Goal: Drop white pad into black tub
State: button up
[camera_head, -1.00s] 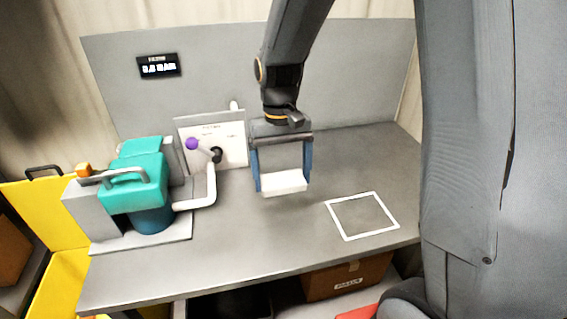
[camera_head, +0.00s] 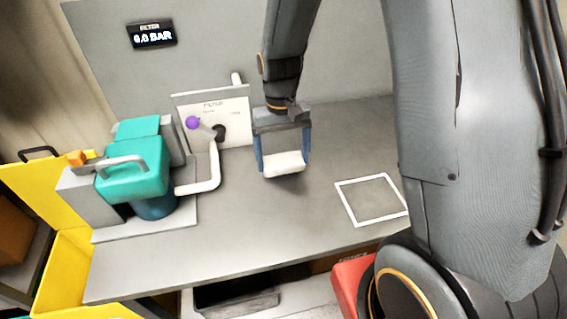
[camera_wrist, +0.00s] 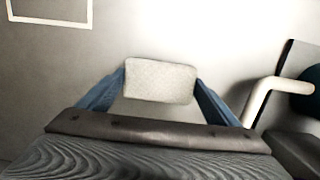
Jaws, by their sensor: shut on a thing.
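The white pad (camera_head: 284,164) is a small pale block held between the blue fingers of my gripper (camera_head: 284,160), above the grey bench. In the wrist view the pad (camera_wrist: 160,82) shows a fine textured face, with a finger of my gripper (camera_wrist: 160,90) at each side. A black tub (camera_head: 236,290) shows in part on a pale surface below the bench's front edge. The bench hides some of it. My gripper is above and behind the tub in the head view.
A teal-lidded filter unit (camera_head: 137,172) with a white pipe (camera_head: 204,183) stands left on the bench (camera_head: 240,235). A white square outline (camera_head: 350,205) marks the bench at right. A red container (camera_head: 348,285) and yellow bin (camera_head: 62,262) are below.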

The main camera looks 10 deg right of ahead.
aim_at(283, 160)
jog(key=shift+f+p, duration=0.3)
jog(key=shift+f, duration=1.25)
jog(key=shift+f, duration=0.15)
jog(key=o, duration=0.9)
